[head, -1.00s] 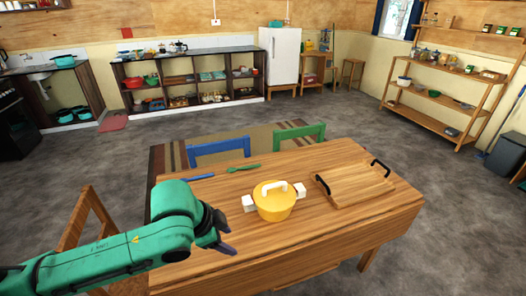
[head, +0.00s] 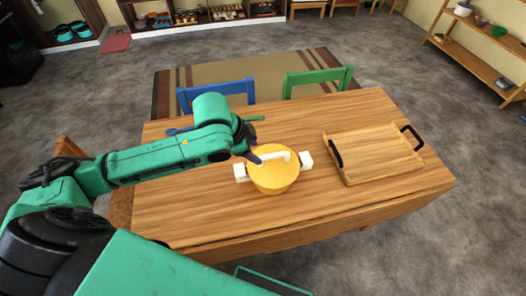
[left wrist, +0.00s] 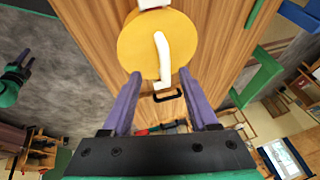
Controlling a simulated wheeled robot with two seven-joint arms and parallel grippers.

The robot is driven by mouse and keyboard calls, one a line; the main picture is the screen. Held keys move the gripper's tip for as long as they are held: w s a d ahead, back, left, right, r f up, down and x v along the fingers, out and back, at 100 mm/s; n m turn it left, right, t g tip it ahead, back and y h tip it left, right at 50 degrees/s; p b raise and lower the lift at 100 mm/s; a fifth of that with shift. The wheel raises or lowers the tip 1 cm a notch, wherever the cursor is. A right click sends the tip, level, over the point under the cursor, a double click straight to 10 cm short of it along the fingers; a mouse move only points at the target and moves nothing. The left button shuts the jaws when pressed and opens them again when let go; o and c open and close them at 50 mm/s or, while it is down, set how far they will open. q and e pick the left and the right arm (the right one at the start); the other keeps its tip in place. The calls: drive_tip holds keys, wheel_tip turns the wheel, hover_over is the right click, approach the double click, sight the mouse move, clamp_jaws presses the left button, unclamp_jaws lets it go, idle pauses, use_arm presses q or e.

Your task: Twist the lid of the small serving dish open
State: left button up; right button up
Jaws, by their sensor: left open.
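The small serving dish (head: 275,181) is a round yellow pot with white side handles, standing on the wooden table. Its yellow lid (left wrist: 142,44) is on and has a white arched handle (left wrist: 162,60). My left gripper (head: 252,156) is at the upper left edge of the dish, close to the lid handle. In the left wrist view its two purple fingers (left wrist: 160,76) are spread, with the near end of the handle between the tips. Contact cannot be told. My right gripper (left wrist: 20,70) shows small at the left of the left wrist view, away from the dish.
A wooden tray (head: 372,152) with black handles lies on the table (head: 330,203) right of the dish. A blue chair (head: 215,92) and a green chair (head: 318,80) stand at the far side. Bare tabletop lies in front of the dish.

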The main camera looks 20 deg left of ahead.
sight(266, 159)
use_arm(q)
drive_tip(key=x, duration=0.5)
drive_tip(key=shift+w+a, duration=0.1)
drive_tip(key=shift+w, duration=0.25)
drive_tip(key=x, duration=0.3)
drive_tip(key=shift+w+f, duration=0.3)
drive_tip(key=shift+f, duration=0.35)
drive_tip(key=shift+d+f, duration=0.1)
drive_tip(key=shift+d, duration=0.1)
drive_tip(key=shift+c, duration=1.3)
drive_tip(key=shift+w, duration=0.1)
clamp_jaws()
drive_tip(key=shift+d+n+p, duration=0.1)
drive_tip(key=shift+n+p, duration=0.4)
drive_tip(key=shift+p, duration=0.3)
drive_tip(key=shift+s+d+n+y+p, duration=0.1)
drive_tip(key=shift+s+n+y+p, duration=0.2)
drive_tip(key=shift+n+y+p, duration=0.35)
drive_tip(key=shift+n, duration=0.25)
use_arm(e)
drive_tip(key=w+r, duration=0.2)
drive_tip(key=r, duration=0.1)
drive_tip(key=shift+w+a, duration=0.15)
drive_tip(key=shift+w, duration=0.05)
drive_tip(key=shift+f, duration=0.1)
